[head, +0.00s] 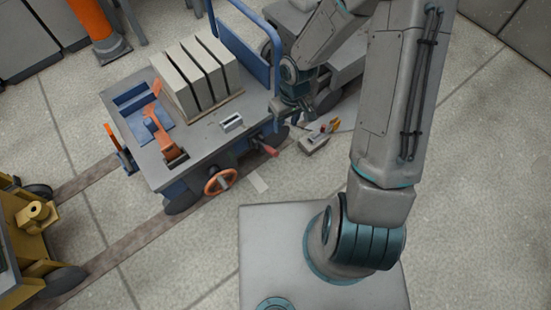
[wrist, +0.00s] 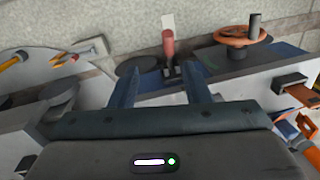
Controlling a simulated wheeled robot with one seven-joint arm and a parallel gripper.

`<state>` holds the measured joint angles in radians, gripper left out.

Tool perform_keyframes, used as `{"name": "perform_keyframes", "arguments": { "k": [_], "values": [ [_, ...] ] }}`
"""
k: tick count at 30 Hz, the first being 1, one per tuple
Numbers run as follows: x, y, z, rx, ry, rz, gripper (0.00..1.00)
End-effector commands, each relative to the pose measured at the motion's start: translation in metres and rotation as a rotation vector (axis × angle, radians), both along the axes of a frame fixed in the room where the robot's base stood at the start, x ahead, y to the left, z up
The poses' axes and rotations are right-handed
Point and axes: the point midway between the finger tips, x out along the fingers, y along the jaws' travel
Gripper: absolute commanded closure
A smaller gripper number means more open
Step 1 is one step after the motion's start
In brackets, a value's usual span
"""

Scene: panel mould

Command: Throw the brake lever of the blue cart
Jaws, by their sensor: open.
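The blue cart (head: 205,148) stands left of my arm, with a blue push handle at its back. A lever with a red grip (head: 268,150), which looks like the brake lever, sticks out from its near side. In the wrist view the red-gripped lever (wrist: 168,42) stands upright just beyond the fingertips, roughly between them in the picture. My gripper (head: 296,116) hangs beside the cart's right end, above and slightly right of the lever. Its two fingers (wrist: 163,82) are apart, with nothing held between them. I see no contact with the lever.
An orange handwheel (head: 220,181) sits left of the lever on the same side. Grey slabs (head: 197,75) and an orange clamp-like piece (head: 160,130) are on the deck. A grey item with tools (head: 316,140) lies to the right. A yellow cart (head: 30,235) stands at lower left.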

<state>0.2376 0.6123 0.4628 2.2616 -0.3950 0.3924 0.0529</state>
Motion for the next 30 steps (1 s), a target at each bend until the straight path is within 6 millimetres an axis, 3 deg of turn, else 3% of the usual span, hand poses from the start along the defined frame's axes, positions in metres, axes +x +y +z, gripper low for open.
{"name": "perform_keyframes", "arguments": {
  "k": [1,11,21,30],
  "values": [
    [-0.001,0.005,-0.020,0.017,0.010,0.007,0.57],
    [-0.003,0.017,-0.057,0.049,0.017,0.022,0.57],
    [-0.009,0.027,-0.129,0.048,0.018,0.023,0.57],
    [-0.012,0.033,-0.167,0.048,0.017,0.021,0.57]
  ]
}}
